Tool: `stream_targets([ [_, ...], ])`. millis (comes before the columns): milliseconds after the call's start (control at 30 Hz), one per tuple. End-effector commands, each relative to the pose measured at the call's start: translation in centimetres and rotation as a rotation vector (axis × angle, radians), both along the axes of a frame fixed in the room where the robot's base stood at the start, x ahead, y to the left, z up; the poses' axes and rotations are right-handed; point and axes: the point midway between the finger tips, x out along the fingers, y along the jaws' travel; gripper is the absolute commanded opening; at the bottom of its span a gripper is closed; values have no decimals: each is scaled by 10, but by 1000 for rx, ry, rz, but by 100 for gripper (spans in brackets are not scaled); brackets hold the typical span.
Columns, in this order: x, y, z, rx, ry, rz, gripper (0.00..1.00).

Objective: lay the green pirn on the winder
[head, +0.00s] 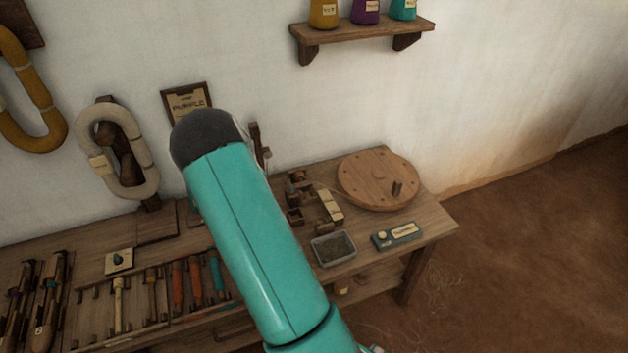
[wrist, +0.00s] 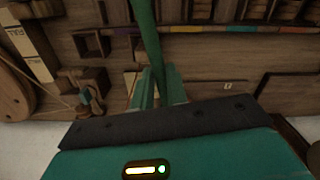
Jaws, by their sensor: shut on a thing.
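In the wrist view my gripper (wrist: 158,92) is shut on the green pirn (wrist: 147,40), a long green rod that runs up from between the fingers to the top edge. The pirn is held above the bench. The winder's round wooden wheel (head: 378,179) lies at the right end of the bench in the head view, with small wooden blocks (head: 298,196) left of it. In the wrist view the wheel (wrist: 14,92) is at the left edge, left of the pirn, with a small block and cord (wrist: 86,96) between them. In the head view my arm hides my gripper and the pirn.
A rack holds several pirns, including an orange one (head: 178,288) and a blue one (head: 216,276). A grey tray (head: 333,249) and a green box (head: 397,236) sit at the bench's front right. Yarn hanks (head: 118,150) hang on the wall. A shelf (head: 365,36) is above.

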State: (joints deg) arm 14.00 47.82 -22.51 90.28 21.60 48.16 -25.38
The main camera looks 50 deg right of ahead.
Motion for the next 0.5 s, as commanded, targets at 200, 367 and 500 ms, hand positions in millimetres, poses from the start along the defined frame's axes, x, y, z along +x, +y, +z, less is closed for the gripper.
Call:
stream_targets([
  [200,-50,-102,6,2,6,-112,0],
  [367,-86,-156,11,5,8,-167,0],
  [500,-105,-179,13,8,9,-191,0],
])
